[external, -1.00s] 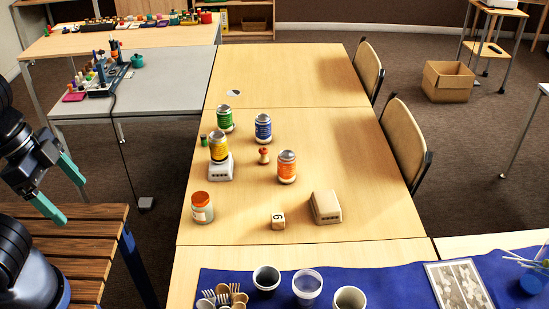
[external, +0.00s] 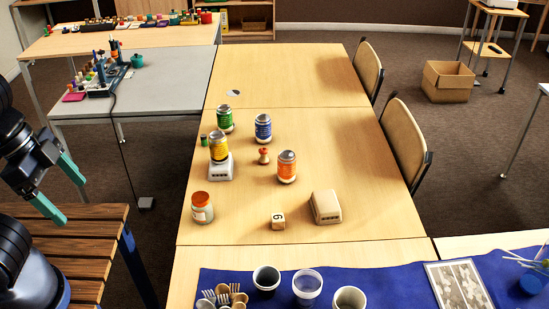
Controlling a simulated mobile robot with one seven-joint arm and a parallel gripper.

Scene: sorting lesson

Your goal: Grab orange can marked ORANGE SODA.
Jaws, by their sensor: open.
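An orange can (external: 287,167) with a silver top stands upright on the light wooden table (external: 350,190); its lettering is too small to read. My gripper (external: 66,196) is at the left edge of the external view, over the slatted wooden bench (external: 80,240). Its two green fingers are spread wide with nothing between them. It is well to the left of the orange can and apart from everything on the table.
Near the orange can stand a blue can (external: 263,128), a green can (external: 224,119), a yellow can (external: 219,148) on a pale block, and a small wooden peg (external: 264,155). In front are an orange-lidded jar (external: 202,208), a numbered cube (external: 278,221) and a beige box (external: 325,207).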

